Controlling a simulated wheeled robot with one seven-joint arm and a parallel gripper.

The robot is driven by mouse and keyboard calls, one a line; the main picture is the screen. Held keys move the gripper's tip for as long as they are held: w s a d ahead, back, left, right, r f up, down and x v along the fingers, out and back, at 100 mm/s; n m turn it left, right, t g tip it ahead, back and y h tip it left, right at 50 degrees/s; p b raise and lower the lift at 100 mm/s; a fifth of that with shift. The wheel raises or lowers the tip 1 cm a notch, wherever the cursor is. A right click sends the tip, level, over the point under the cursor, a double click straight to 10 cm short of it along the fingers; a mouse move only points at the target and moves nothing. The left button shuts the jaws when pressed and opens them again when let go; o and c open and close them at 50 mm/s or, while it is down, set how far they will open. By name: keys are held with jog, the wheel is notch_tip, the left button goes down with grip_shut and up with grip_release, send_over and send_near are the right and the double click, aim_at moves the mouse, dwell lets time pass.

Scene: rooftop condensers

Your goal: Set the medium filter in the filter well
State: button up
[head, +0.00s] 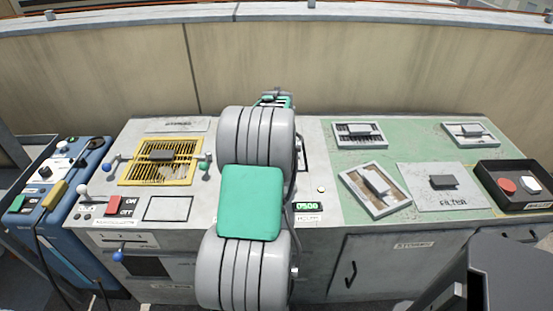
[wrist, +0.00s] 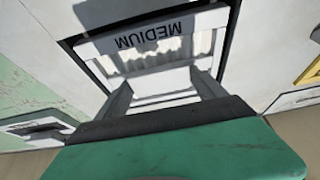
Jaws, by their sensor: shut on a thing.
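The medium filter (wrist: 151,41), a pale frame marked MEDIUM with a ribbed light panel, is under my gripper (wrist: 163,88) in the wrist view. My gripper is shut on it; the exact grip is hard to see. The filter well (wrist: 75,42) shows as a dark edge around the filter. In the head view a bit of the dark well edge (head: 304,152) shows right of my arm. My arm hides my fingers and the filter there. I cannot tell whether the filter is down in the well or just above it.
Other framed filters lie on the green mat (head: 414,140), among them a tilted tan one (head: 358,181). A yellow grille frame (head: 128,176) and small levers are at the left.

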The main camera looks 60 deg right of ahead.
jog(key=shift+f, duration=1.55)
jog(key=shift+f, duration=0.1)
